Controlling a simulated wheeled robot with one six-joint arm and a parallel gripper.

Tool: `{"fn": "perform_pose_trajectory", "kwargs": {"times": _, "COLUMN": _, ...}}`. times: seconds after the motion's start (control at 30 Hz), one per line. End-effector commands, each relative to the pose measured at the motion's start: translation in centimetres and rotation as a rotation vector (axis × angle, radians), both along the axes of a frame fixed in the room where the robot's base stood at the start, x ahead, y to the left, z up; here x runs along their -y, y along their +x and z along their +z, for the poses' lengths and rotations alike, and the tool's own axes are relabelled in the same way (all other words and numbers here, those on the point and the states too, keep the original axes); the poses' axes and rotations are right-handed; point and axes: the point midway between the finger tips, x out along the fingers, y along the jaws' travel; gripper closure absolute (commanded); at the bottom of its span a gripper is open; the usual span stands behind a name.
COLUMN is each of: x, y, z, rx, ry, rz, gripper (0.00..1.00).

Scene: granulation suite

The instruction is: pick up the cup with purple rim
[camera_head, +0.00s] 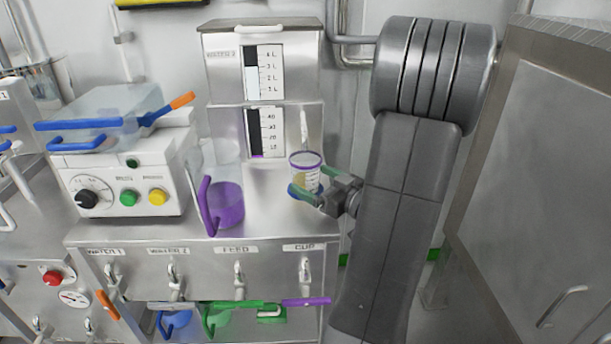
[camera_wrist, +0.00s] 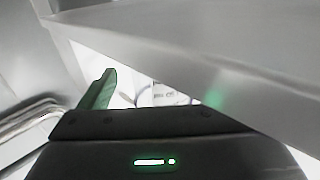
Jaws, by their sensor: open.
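The cup with purple rim (camera_head: 306,166) is a small clear cup with yellowish markings. It stands upright at the right end of the steel bench top, with something blue at its base. My gripper (camera_head: 312,186) is open, with green fingers pointing left at the cup's lower part. One finger passes in front of the cup's base; I cannot tell whether the fingers touch it. In the wrist view, one green finger (camera_wrist: 99,92) shows at the left. A pale patch with dark marks and a curved edge lies beyond it, too unclear to name.
A clear jug with purple handle (camera_head: 222,205) stands left of the cup. A white machine with knobs (camera_head: 125,180) is farther left, under a clear blue-handled tray (camera_head: 110,108). The level-gauge tank (camera_head: 225,75) rises behind. A grey cabinet (camera_head: 545,190) bounds the right.

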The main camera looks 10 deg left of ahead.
Motion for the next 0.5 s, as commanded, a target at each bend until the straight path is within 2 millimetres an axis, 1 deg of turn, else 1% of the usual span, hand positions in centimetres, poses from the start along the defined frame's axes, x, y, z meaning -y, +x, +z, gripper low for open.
{"fn": "perform_pose_trajectory", "kwargs": {"times": 0.03, "x": -0.8, "y": 0.3, "z": 0.1, "rx": 0.000, "ry": 0.000, "rz": 0.006, "gripper": 0.12}}
{"fn": "perform_pose_trajectory", "kwargs": {"times": 0.2, "x": -2.5, "y": 1.3, "z": 0.1, "rx": 0.000, "ry": -0.001, "rz": 0.004, "gripper": 0.12}}
{"fn": "perform_pose_trajectory", "kwargs": {"times": 0.3, "x": -2.9, "y": 1.6, "z": 0.1, "rx": 0.000, "ry": 0.000, "rz": 0.001, "gripper": 0.12}}
{"fn": "perform_pose_trajectory", "kwargs": {"times": 0.5, "x": -3.0, "y": 1.7, "z": 0.1, "rx": 0.000, "ry": 0.000, "rz": 0.000, "gripper": 0.12}}
